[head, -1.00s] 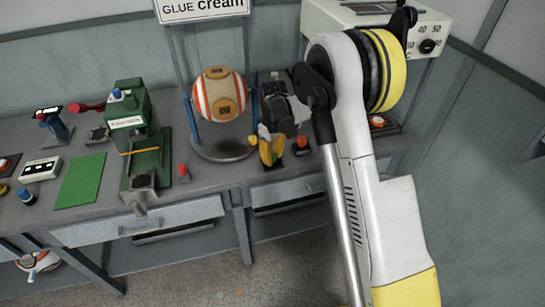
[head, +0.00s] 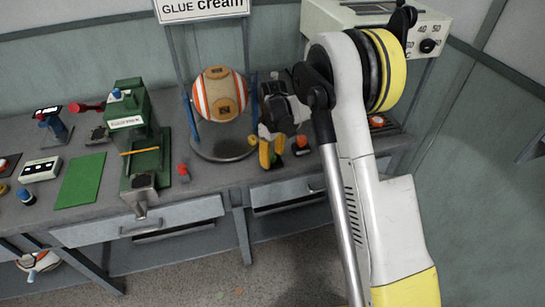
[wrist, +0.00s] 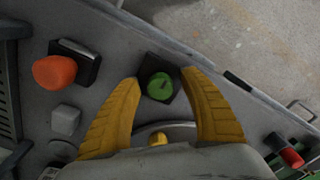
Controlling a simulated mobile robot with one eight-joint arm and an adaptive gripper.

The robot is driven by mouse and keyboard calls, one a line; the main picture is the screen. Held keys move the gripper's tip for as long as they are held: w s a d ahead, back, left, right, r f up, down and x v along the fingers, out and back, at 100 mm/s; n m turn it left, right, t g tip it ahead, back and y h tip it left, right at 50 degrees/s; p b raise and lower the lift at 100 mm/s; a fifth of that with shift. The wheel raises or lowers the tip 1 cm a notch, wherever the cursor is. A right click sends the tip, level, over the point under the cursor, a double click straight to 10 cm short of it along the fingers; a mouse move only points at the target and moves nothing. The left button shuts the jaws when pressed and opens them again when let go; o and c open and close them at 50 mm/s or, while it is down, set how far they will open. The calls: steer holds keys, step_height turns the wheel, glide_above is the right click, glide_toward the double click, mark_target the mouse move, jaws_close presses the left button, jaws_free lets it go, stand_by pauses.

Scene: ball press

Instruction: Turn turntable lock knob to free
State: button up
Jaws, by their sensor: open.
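A green knob (wrist: 160,87) on a dark square base sits near the bench's front edge in the wrist view. I cannot tell for certain that it is the turntable lock knob. My gripper (wrist: 163,76) is open, with one yellow finger on each side of the green knob; contact is not clear. In the head view my gripper (head: 270,155) points down at the bench, right of the turntable base (head: 224,152), and hides the knob. An orange-striped ball (head: 220,94) stands on the turntable between blue posts. A small yellow part (wrist: 158,139) shows below the knob in the wrist view.
An orange knob (wrist: 55,72) and a grey block (wrist: 65,119) stand to the left in the wrist view. A red-topped piece (head: 183,171) and a green press (head: 140,140) stand left in the head view. A control box (head: 375,30) is behind my arm.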

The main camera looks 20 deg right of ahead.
mark_target(272, 156)
step_height(272, 156, up, 12)
stand_by(0.4)
steer(key=shift+r, duration=0.1)
steer(key=s+r+m+t, duration=0.3)
steer(key=s+r+m, duration=0.1)
steer(key=s+r, duration=0.8)
steer(key=s+f+m+t, duration=0.2)
steer(key=s+m+t, duration=0.1)
steer(key=s, duration=1.4)
steer(key=shift+s+f+m+t, duration=0.15)
steer(key=shift+s+m+t, duration=0.1)
steer(key=shift+m+t, duration=0.25)
steer(key=shift+a, duration=0.1)
steer(key=shift+c, duration=0.2)
